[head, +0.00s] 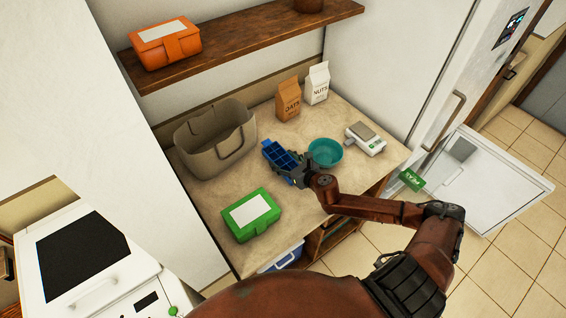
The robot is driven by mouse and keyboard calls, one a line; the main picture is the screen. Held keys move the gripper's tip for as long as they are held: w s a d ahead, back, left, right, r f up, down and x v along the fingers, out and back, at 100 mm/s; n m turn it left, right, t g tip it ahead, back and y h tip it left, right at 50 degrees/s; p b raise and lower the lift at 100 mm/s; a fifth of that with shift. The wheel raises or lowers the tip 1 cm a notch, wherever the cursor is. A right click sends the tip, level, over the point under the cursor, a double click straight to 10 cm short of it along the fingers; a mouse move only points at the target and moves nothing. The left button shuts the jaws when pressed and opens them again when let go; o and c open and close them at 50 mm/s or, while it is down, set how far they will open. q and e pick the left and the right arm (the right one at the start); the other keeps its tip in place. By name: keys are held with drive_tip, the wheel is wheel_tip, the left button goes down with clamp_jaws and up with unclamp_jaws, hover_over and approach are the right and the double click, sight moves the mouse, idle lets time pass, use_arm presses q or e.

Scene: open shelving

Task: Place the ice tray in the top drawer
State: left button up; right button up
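The blue ice tray (278,154), with dark square compartments, shows above the middle of the beige counter. I cannot tell whether it rests on the counter or is raised. My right gripper (295,174) is at the tray's near right end and overlaps it in the picture. Its fingers are too small and dark to tell whether they are shut on the tray. A white open drawer or door (500,178) stands out from the white appliance at the right; which it is, I cannot tell. My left gripper is not in view.
On the counter (197,212) are a beige basket (213,145), a green box (251,214), a teal bowl (325,153), a scale (365,139), an oats bag (288,99) and a nuts bag (316,83). A green peas packet (411,181) is near the open white part. An orange box (166,45) sits on the shelf.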

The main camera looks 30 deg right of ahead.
sight(283, 159)
drive_tip(key=c, duration=1.1)
drive_tip(key=shift+r, duration=0.5)
wheel_tip(283, 159, up, 3)
drive_tip(key=shift+w+p, duration=0.1)
drive_tip(key=shift+p, duration=0.4)
drive_tip(key=s+r+p, duration=0.1)
drive_tip(key=s+r, duration=0.4)
drive_tip(key=shift+s+d+r, duration=0.15)
drive_tip(key=shift+s+r, duration=0.15)
drive_tip(key=shift+r, duration=0.1)
drive_tip(key=p+v, duration=0.1)
drive_tip(key=v, duration=0.8)
drive_tip(key=shift+a, duration=0.2)
drive_tip(key=shift+s+f, duration=0.1)
drive_tip(key=shift+s, duration=0.05)
drive_tip(key=shift+m+h, duration=0.6)
drive_tip(key=s+a, duration=0.1)
drive_tip(key=a, duration=0.4)
drive_tip(key=s+a, duration=0.2)
drive_tip(key=a, duration=0.4)
drive_tip(key=s+a, duration=0.1)
drive_tip(key=a, duration=0.4)
drive_tip(key=shift+s+a+f, duration=0.3)
drive_tip(key=shift+s+f, duration=0.1)
drive_tip(key=shift+s+a+r, duration=0.15)
drive_tip(key=shift+a+r, duration=0.05)
drive_tip(key=shift+a, duration=0.25)
